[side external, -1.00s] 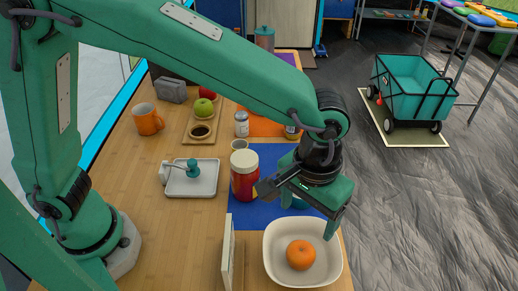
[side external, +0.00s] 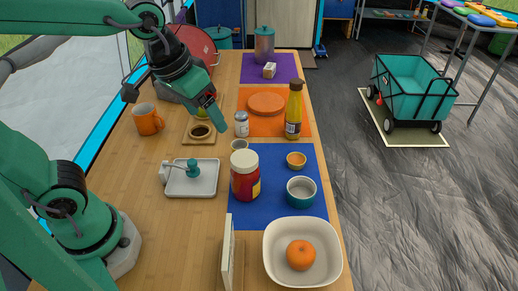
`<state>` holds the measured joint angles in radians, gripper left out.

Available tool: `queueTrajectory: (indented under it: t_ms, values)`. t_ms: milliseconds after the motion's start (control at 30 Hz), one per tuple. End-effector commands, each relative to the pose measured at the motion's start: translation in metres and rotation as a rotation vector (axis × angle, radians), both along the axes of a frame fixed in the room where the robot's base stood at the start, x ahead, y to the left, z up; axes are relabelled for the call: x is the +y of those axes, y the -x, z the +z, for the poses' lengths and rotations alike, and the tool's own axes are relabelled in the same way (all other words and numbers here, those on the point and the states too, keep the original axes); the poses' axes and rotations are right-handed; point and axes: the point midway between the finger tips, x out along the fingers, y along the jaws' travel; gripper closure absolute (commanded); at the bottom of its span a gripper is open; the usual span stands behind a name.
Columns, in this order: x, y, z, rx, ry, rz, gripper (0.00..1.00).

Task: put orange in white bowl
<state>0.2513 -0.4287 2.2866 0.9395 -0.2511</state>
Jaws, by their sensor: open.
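The orange (side external: 300,255) lies inside the white bowl (side external: 272,238), near the middle of its floor, at the front right of the table. The bowl stands upright by the table's right edge. My gripper (side external: 207,117) is well away from both, farther back and to the left. It hangs above the wooden tray that holds a small dark-filled cup. Its jaws are open, and I see nothing held in them. One finger shows clearly; the other side is partly hidden.
A red jar (side external: 245,178) and a teal cup (side external: 301,191) stand on the blue mat. An orange mug (side external: 147,119), a grey tray (side external: 204,186) and a yellow bottle (side external: 294,110) stand farther off. An upright board (side external: 228,255) stands left of the bowl.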

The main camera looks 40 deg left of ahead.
Motion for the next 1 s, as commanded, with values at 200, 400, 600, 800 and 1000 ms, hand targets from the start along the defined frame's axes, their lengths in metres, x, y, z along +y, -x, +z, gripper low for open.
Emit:
queueTrajectory:
  t_ms: [200, 400, 600, 800, 1000]
  values:
    - [0.044, 0.030, 0.001, -0.092, -0.036, 0.016, 0.24]
    - [0.066, 0.048, -0.003, -0.144, -0.070, 0.021, 0.24]
    - [0.072, 0.054, -0.005, -0.158, -0.083, 0.021, 0.24]
    - [0.072, 0.054, -0.005, -0.158, -0.083, 0.021, 0.24]
    - [0.071, 0.054, -0.004, -0.158, -0.083, 0.021, 0.24]
